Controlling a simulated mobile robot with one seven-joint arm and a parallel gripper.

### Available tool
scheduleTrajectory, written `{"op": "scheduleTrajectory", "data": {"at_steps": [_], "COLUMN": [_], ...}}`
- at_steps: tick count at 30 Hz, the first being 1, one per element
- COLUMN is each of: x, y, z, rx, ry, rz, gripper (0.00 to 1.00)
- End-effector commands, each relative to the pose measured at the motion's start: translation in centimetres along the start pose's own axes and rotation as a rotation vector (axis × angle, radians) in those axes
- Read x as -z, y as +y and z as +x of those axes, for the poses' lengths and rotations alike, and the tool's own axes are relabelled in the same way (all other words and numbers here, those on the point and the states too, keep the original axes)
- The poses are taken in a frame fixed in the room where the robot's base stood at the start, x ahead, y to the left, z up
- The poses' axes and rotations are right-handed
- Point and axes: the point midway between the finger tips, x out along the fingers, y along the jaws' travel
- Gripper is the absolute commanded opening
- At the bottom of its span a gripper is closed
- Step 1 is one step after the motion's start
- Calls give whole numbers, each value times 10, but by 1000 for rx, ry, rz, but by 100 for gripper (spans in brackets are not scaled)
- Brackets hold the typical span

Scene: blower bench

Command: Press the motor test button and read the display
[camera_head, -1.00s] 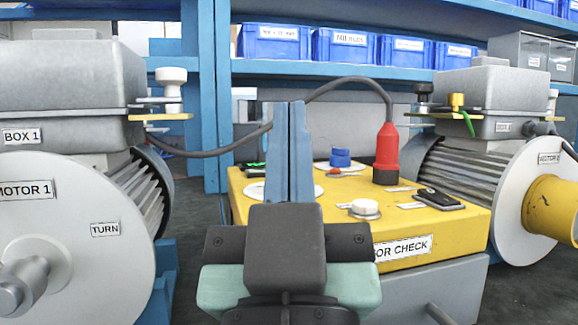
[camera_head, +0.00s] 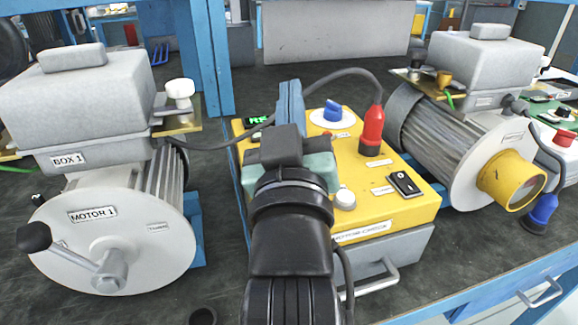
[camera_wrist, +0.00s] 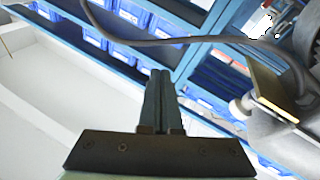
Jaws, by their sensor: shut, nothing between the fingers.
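The yellow motor check box (camera_head: 405,216) stands on the bench between two motors. A round white button (camera_head: 345,198) sits on its top near the front edge; its label is too small to read. The display (camera_head: 257,121) at the back left shows green letters starting "RE"; the rest is hidden behind my gripper. My gripper (camera_head: 290,88) has its blue fingers together and empty, left of the white button and over the box's left part in the picture, which it partly hides. In the wrist view the shut fingers (camera_wrist: 158,80) point toward shelves and touch nothing visible.
On the box are a blue knob (camera_head: 332,111), a red plug (camera_head: 372,132) with a dark cable, and a black rocker switch (camera_head: 405,184). Motor 1 (camera_head: 110,245) with a crank stands left, a second motor (camera_head: 450,140) right. Dark bench top is clear behind the box.

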Motion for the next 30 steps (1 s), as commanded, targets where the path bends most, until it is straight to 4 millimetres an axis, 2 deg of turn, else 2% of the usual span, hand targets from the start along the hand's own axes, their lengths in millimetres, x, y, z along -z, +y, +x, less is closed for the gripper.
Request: {"op": "scheduleTrajectory", "data": {"at_steps": [1, 15, 30], "x": [9, 10, 11], "y": [3, 5, 6], "z": [6, 29, 26], "rx": [7, 87, 207], "ry": [-26, -256, -497], "rz": [-11, -132, -257], "gripper": [0, 0, 0]}}
